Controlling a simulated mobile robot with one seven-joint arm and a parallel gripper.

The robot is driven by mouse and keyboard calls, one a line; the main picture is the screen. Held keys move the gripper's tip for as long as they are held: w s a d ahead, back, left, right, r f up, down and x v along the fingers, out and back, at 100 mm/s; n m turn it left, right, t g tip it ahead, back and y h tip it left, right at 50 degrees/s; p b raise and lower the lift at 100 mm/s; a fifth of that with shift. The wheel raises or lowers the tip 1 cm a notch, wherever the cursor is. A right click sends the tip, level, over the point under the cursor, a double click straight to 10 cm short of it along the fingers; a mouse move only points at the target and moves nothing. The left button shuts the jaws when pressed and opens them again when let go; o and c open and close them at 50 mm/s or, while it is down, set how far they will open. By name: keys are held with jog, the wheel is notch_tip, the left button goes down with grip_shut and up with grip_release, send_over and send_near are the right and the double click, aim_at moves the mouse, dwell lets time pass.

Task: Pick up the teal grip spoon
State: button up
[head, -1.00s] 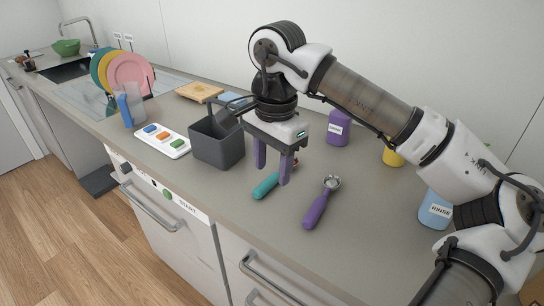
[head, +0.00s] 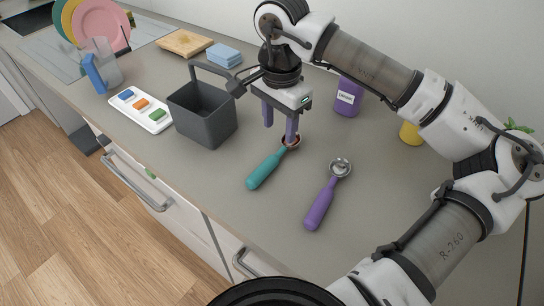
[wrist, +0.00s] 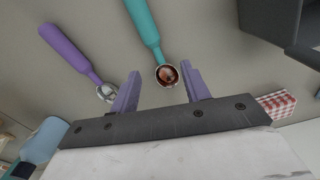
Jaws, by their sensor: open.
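The teal grip spoon (head: 265,170) lies on the grey counter, its handle toward the front edge and its round bowl toward the back. In the wrist view the teal spoon (wrist: 143,22) points down the picture, and its bowl shows a reddish-brown inside. My gripper (head: 281,132) is open and empty above the counter, by the bowl end of the teal spoon. In the wrist view the bowl sits between and just beyond the purple fingertips (wrist: 160,78). Whether the fingers touch the spoon I cannot tell.
A purple grip spoon (head: 321,203) lies to the right of the teal one. A dark grey bin (head: 205,118) with a raised handle stands close on the left. A white button panel (head: 140,110) is further left. The counter's front right is clear.

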aim_at(281, 150)
jog(key=shift+s+d+f+p, duration=0.15)
jog(key=shift+f+p, duration=0.4)
jog(key=shift+f, duration=1.25)
jog(key=shift+d+f+p, duration=0.1)
jog(key=shift+f+p, duration=0.4)
jog(key=shift+f, duration=1.25)
grip_shut()
jog(key=shift+r, duration=0.1)
